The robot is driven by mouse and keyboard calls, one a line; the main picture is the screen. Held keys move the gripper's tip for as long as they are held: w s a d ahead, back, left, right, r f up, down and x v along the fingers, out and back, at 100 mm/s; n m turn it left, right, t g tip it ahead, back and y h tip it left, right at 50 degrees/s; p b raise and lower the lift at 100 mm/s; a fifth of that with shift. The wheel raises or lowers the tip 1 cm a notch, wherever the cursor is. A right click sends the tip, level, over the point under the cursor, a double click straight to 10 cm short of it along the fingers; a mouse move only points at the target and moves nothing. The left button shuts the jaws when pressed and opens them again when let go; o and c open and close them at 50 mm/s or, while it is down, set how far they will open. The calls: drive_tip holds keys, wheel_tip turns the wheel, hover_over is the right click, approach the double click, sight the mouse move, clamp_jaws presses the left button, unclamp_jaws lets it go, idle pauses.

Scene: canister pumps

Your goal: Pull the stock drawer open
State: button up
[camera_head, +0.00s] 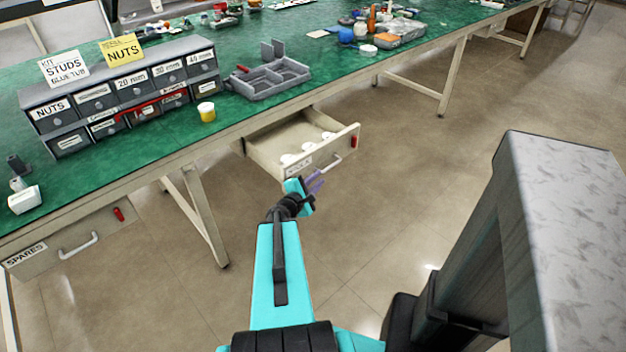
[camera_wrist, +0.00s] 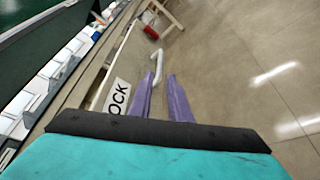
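The stock drawer (camera_head: 350,140) stands pulled well out from under the green bench. White round items (camera_head: 290,159) lie inside it. Its front has a pale bar handle (camera_head: 332,163), a red tag and a label; the wrist view shows "OCK" on the label (camera_wrist: 117,97). My gripper (camera_head: 319,178) is at the near end of the handle, in front of the drawer front. In the wrist view its two purple fingers (camera_wrist: 161,76) are apart with a gap between them. The handle (camera_wrist: 158,62) reaches to the fingertips; I cannot tell whether they touch it.
A second drawer labelled SPARES (camera_head: 70,248) is shut at the left. The bench (camera_head: 235,115) carries a labelled bin rack (camera_head: 130,100), a grey tray (camera_head: 270,80) and a yellow cup (camera_head: 207,111). Bench legs (camera_head: 195,215) stand left of the open drawer. The floor to the right is clear.

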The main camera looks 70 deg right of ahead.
drive_tip(key=shift+p+v, duration=1.35)
drive_tip(key=shift+p, duration=0.5)
drive_tip(key=shift+w+a, duration=0.1)
drive_tip(key=shift+w, duration=0.05)
drive_tip(key=w+a+f+m+y, duration=0.1)
drive_tip(key=w+a+f+y, duration=0.25)
drive_tip(key=a+f, duration=0.45)
drive_tip(key=w+a+f+m+y, duration=0.2)
drive_tip(key=w+a+f, duration=0.3)
drive_tip(key=a, duration=0.6)
drive_tip(key=w+a+f+m+y, duration=0.15)
drive_tip(key=w+a+f, duration=0.35)
drive_tip(key=a, duration=0.5)
drive_tip(key=s+a+f+g+y, duration=0.1)
drive_tip(key=s+a+f+y, duration=0.1)
drive_tip(key=a, duration=0.9)
drive_tip(key=s+a+f+g+y, duration=0.1)
drive_tip(key=s+a+f+y, duration=0.1)
drive_tip(key=a, duration=0.9)
drive_tip(key=s+a+f+g+y, duration=0.1)
drive_tip(key=a+f+y, duration=0.3)
drive_tip(key=a, duration=0.7)
drive_tip(key=shift+s, duration=0.55)
drive_tip(key=shift+a, duration=0.1)
